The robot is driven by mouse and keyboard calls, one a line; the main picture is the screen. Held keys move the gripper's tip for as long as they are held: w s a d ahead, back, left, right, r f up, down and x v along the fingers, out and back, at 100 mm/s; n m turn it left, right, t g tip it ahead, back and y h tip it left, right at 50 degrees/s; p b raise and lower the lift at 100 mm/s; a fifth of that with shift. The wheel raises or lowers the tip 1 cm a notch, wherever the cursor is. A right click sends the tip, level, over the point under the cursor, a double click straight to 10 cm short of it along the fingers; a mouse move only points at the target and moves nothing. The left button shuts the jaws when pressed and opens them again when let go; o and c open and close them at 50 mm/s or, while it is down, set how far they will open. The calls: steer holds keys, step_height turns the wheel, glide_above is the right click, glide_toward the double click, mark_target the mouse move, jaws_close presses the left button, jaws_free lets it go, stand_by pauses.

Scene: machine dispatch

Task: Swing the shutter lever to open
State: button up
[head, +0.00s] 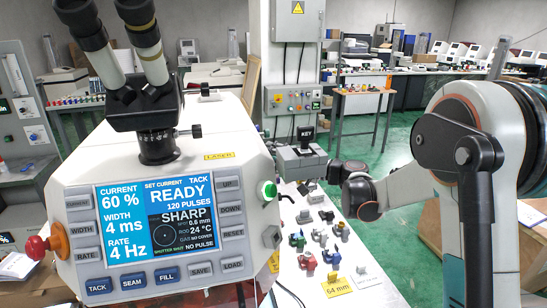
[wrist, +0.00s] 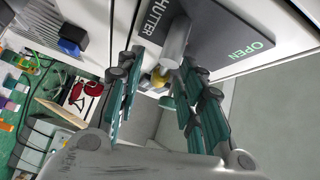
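The shutter lever (wrist: 176,42) is a pale grey bar on a dark plate (wrist: 222,32) lettered "SHUTTER" and "OPEN" in the wrist view. My gripper (wrist: 160,72) is open, with one teal-padded finger on each side of the lever's lower end. I cannot tell whether either finger touches it. In the head view the screen (head: 155,222) of the laser machine reads "READY", with "SHUTTER SHUT" in small text. The lever and my fingers cannot be made out in the head view.
The white machine with eyepieces (head: 140,75) fills the left of the head view. A white bench top (head: 345,285) holds several small coloured parts and a yellow "64 mm" card (head: 337,286). Green floor is open beyond.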

jaws_close()
steer(key=shift+n, duration=0.3)
steer(key=shift+s+d+r+n+g+y+b, duration=0.15)
steer(key=shift+s+r+n+g+y+b, duration=0.4)
steer(key=shift+n+g+y+b, duration=2)
steer(key=shift+s+d+r+n+g+y+p, duration=0.1)
steer(key=shift+s+r+n+g+y+p, duration=0.6)
steer(key=shift+n, duration=3.95)
steer(key=shift+s+d+r+n+g+y+b, duration=0.15)
steer(key=shift+s+n+g+y+b, duration=0.45)
steer(key=shift+n+g+y+b, duration=1.6)
steer(key=n+p, duration=0.1)
steer(key=n, duration=0.2)
steer(key=shift+y+p, duration=0.35)
jaws_free()
